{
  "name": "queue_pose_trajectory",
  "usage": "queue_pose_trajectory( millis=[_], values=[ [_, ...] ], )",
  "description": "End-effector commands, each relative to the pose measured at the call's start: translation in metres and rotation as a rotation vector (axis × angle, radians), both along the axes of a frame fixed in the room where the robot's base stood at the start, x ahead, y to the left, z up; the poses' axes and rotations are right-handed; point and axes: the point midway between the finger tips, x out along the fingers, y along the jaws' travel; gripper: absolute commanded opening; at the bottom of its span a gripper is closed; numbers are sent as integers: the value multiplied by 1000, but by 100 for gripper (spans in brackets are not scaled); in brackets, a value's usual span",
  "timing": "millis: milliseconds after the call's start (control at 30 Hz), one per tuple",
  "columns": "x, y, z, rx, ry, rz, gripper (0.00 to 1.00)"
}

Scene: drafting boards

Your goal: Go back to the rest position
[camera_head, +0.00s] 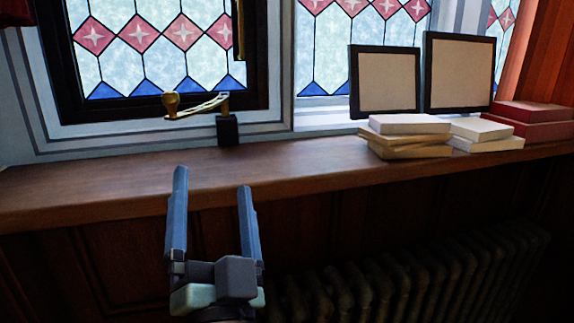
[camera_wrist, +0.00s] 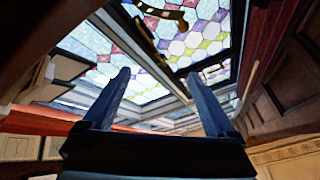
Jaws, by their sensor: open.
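My gripper (camera_head: 212,178) is open and empty in the head view, its two blue-grey fingers spread apart and pointing up. In the picture it overlaps the front edge of the wooden window sill (camera_head: 90,188). In the wrist view my gripper (camera_wrist: 158,95) shows both fingers with nothing between them but the window behind.
A brass window handle (camera_head: 200,105) stands behind the sill, up and left of centre. Stacked pale books (camera_head: 405,135), red boxes (camera_head: 535,120) and two dark-framed panels (camera_head: 385,82) stand on the right of the sill. A radiator (camera_head: 410,270) is below.

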Motion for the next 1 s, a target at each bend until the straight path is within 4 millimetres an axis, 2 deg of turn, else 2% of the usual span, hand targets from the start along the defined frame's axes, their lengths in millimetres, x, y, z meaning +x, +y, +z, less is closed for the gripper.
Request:
queue_pose_trajectory(
  millis=[33,200,300,400,500,600,1000],
  values=[
    [-7,-10,57,-54,-56,-57,92],
    [-39,-42,178,-244,-190,-266,92],
    [-62,-58,234,-339,-249,-389,92],
    [-82,-70,273,-409,-290,-490,92],
    [-96,-78,295,-453,-314,-555,92],
    [-102,-81,302,-475,-321,-587,92],
    [-102,-81,301,-478,-322,-589,92]
  ],
)
